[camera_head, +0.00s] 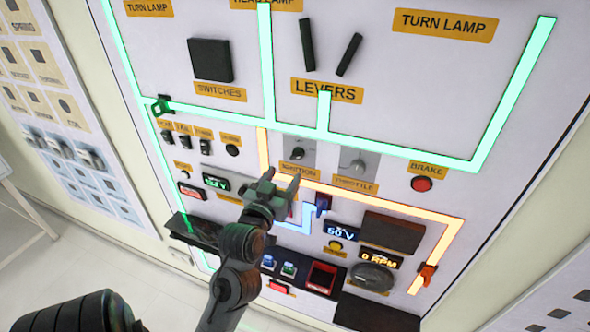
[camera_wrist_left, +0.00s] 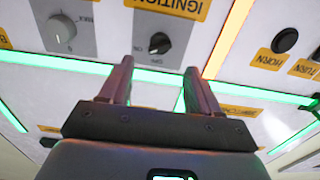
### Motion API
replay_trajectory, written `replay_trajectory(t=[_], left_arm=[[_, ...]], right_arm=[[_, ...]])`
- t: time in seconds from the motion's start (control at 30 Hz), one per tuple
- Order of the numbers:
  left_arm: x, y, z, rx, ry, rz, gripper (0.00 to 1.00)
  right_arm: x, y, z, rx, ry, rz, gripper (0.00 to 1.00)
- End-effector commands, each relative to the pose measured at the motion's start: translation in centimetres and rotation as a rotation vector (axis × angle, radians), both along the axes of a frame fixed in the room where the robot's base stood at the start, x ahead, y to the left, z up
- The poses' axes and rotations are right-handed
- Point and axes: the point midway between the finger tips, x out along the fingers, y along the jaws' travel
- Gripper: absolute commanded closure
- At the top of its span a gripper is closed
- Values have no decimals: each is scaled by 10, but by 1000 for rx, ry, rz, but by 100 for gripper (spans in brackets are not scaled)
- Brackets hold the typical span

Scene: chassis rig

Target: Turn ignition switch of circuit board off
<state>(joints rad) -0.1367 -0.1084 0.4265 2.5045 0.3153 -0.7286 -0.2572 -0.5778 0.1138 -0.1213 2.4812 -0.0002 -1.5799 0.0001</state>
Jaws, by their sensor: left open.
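The ignition switch (camera_head: 298,153) is a small dark rotary knob on a grey plate above the orange IGNITION label (camera_head: 298,169). In the left wrist view the ignition switch (camera_wrist_left: 160,43) is a black knob with ON and OFF marked beside it. My left gripper (camera_head: 284,182) is open and empty, just below the label in the head view. In the wrist view its two fingers (camera_wrist_left: 159,72) point at the board, with the knob lying beyond the tips, between their lines. The knob appears untouched. My right gripper is out of view.
The throttle knob (camera_head: 358,165) is right of the ignition switch in the head view; the throttle knob (camera_wrist_left: 62,28) is at left in the wrist view. A blue lever (camera_head: 322,204) and a 50 V display (camera_head: 341,231) lie nearby. A red brake button (camera_head: 422,184) is farther right.

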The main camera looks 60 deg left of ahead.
Motion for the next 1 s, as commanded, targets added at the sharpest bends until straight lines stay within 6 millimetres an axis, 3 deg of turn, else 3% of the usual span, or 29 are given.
replay_trajectory(t=[0.03,0.1,0.27,0.6,1.0], left_arm=[[2,2,-6,2,-7,0,38],[4,5,-6,1,-7,-1,38],[27,22,-2,1,-4,0,38],[61,49,1,-1,1,-1,38],[67,54,0,-1,0,-2,38]], right_arm=[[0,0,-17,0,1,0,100],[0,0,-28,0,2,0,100],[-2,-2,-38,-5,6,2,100],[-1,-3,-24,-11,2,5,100],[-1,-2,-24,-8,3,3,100]])
